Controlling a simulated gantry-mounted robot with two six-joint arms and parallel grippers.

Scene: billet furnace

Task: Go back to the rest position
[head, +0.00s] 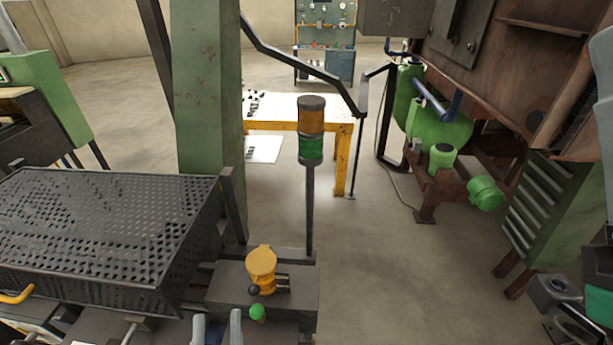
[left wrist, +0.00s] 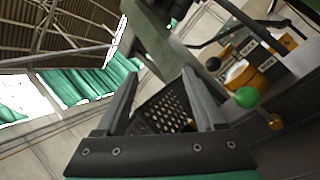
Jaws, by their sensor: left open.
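My left gripper (head: 217,325) shows only by its two grey fingertips at the bottom edge of the head view. They stand apart with nothing between them. In the left wrist view the same gripper (left wrist: 163,88) has both fingers spread and empty, with a perforated black basket seen beyond them. In the head view it is just in front of a grey block with a yellow switch head (head: 261,266) and a green knob (head: 257,312).
The perforated black basket (head: 90,232) fills the lower left. A green post (head: 207,110) and an orange-green signal light (head: 311,130) on a pole rise near it. A yellow-framed table (head: 342,160) and green machinery (head: 440,125) stand farther back. The floor at centre right is clear.

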